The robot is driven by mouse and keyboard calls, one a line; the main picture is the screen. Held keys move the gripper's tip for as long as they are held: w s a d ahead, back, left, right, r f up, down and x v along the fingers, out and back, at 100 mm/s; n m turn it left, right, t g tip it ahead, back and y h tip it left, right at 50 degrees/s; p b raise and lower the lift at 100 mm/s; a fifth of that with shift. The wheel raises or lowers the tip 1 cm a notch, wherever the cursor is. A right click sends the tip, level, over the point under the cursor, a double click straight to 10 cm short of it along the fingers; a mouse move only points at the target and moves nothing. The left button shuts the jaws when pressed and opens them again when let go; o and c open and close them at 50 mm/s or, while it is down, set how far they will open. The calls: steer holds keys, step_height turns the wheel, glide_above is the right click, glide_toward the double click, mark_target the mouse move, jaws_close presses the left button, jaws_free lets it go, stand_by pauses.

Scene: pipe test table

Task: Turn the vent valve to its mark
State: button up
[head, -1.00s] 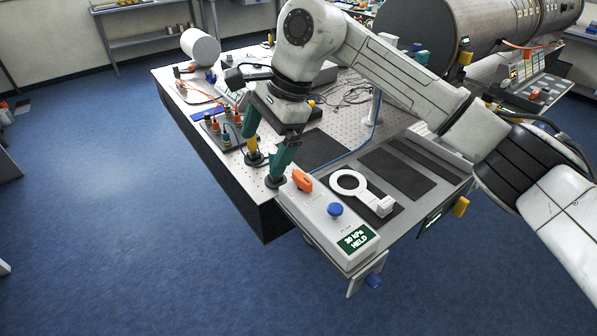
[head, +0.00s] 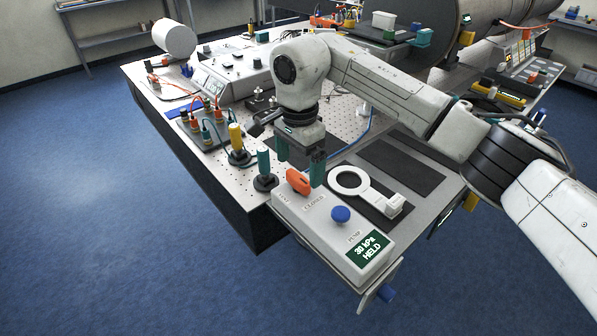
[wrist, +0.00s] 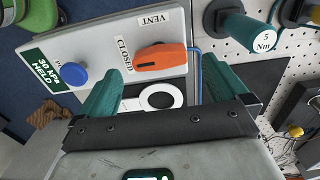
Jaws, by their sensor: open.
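The vent valve is an orange handle (head: 298,181) on a light grey control box (head: 318,236) at the table's near corner. It also shows in the wrist view (wrist: 160,58), where its left end lies by the CLOSED label (wrist: 124,55). The VENT label (wrist: 155,20) is beside the handle, off its line. My gripper (head: 300,160) is open and empty, with teal fingers pointing down just above and behind the valve. In the wrist view my gripper (wrist: 166,90) has its fingers apart, with the handle ahead between them, untouched as far as I can see.
A blue pump knob (head: 341,214) and a green display (head: 369,250) reading 30 kPa HELD are on the box. A white ring-shaped part (head: 350,181) lies right of the valve. Teal (head: 264,165) and yellow (head: 237,142) handled tools stand to the left, close to the gripper.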

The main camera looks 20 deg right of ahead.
mark_target(299, 176)
steer(key=shift+f, duration=1.85)
steer(key=shift+c, duration=0.3)
steer(key=c, duration=1)
